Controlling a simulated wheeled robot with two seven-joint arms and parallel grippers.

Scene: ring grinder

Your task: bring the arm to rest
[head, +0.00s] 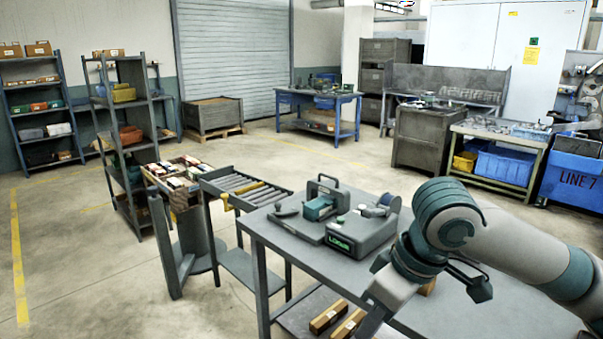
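My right arm (540,250) comes in from the right and bends at a large teal and white joint (447,215). From there a pale link (395,287) runs down to the lower left and leaves the frame at the bottom edge. Dark parts (481,288) show beside this link; I cannot make out what they are. I see no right fingertips. My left arm and gripper are not in this view. The arm covers part of the grey worktable (268,229). A grey machine with a lit green display (342,246) stands on the table, left of the arm.
A dark block with a handle and teal part (320,205) sits by the machine. A roller conveyor (240,187) adjoins the table's left. Brown boxes (328,316) lie on the lower shelf. Shelving (127,130) stands at left; a blue workbench (318,97) stands behind. Floor at left is open.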

